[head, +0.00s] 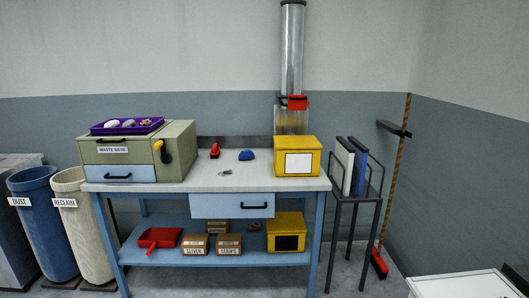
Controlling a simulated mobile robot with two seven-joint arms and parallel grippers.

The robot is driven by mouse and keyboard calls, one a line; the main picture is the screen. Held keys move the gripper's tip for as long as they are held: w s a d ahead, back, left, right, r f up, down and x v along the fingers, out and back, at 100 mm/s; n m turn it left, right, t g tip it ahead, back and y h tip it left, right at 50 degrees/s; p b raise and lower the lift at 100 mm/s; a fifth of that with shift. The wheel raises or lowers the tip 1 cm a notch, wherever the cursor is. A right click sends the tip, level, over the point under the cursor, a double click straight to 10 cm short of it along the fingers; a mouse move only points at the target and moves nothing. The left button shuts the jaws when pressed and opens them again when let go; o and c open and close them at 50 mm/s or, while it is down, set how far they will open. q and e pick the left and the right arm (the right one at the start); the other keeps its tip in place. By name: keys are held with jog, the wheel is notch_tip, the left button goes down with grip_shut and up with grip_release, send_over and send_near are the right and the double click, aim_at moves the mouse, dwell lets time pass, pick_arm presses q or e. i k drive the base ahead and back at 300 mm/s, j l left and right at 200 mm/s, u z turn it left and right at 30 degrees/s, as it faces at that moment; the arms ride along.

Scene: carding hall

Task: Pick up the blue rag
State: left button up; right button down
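A small crumpled blue item, which looks like the blue rag (246,155), lies on the light top of the workbench (195,184). It sits toward the back, between a small red-handled item (215,151) and a yellow box (310,160). Nothing covers it. Neither of my grippers shows in the head view.
A small metal item (225,172) lies in front of the rag. A black rack (356,200) stands right of the bench, and bins (45,225) stand left.

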aim_at(246, 154)
jog(key=i+j+z, duration=0.25)
jog(key=i, duration=0.25)
jog(key=i+j+z, duration=0.2)
jog(key=i, duration=0.3)
jog(key=j, duration=0.1)
